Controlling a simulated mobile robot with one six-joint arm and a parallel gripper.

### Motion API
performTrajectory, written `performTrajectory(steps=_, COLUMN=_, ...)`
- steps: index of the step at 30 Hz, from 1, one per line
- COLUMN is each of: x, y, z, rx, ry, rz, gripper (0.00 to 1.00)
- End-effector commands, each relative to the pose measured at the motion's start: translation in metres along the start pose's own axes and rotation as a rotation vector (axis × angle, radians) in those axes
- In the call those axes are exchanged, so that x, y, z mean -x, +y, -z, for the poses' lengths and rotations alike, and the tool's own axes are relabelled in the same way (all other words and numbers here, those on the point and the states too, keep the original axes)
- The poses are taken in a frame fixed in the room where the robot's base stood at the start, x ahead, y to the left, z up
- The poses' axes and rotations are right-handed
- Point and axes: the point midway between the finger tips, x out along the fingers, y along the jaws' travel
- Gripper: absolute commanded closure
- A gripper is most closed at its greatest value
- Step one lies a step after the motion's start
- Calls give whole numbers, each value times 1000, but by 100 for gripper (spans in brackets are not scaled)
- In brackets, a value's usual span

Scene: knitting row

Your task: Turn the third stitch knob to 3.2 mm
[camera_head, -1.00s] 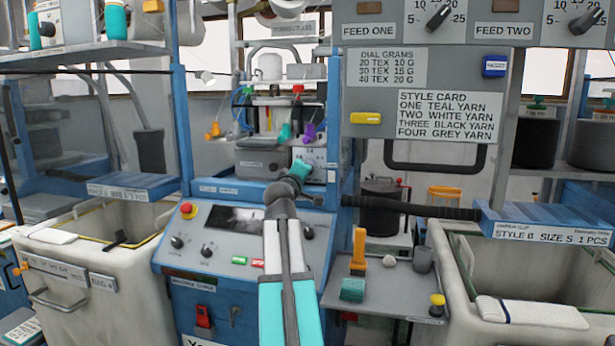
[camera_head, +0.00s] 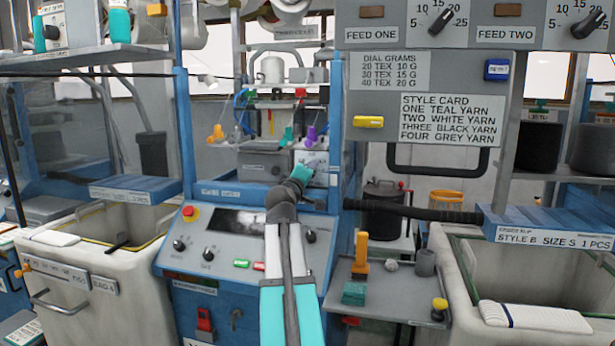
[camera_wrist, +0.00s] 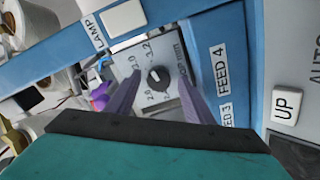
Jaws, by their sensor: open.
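In the wrist view a small dark round knob (camera_wrist: 158,76) with a white pointer mark sits on a grey dial plate (camera_wrist: 128,66). The plate has printed numbers including 3.0 and 3.2, and "mm". The pointer mark is toward the upper left of the knob, but its exact reading is too small to tell. My gripper (camera_wrist: 160,80) is open, with its two purple fingers on either side of the knob; whether they touch it I cannot tell. In the head view my gripper (camera_head: 303,173) is in front of the pale dial box (camera_head: 313,158) and hides the knob.
FEED 4 (camera_wrist: 220,72) and partly hidden FEED 3 labels are on the blue rail beside the plate. A LAMP switch (camera_wrist: 123,18) and an UP button (camera_wrist: 287,105) are nearby.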

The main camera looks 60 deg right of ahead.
Motion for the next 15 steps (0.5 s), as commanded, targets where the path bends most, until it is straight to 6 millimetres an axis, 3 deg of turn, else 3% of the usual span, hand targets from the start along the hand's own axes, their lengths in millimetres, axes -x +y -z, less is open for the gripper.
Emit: performTrajectory(steps=15, x=45, y=-1, z=0, rx=-1, ry=1, rz=0, gripper=52)
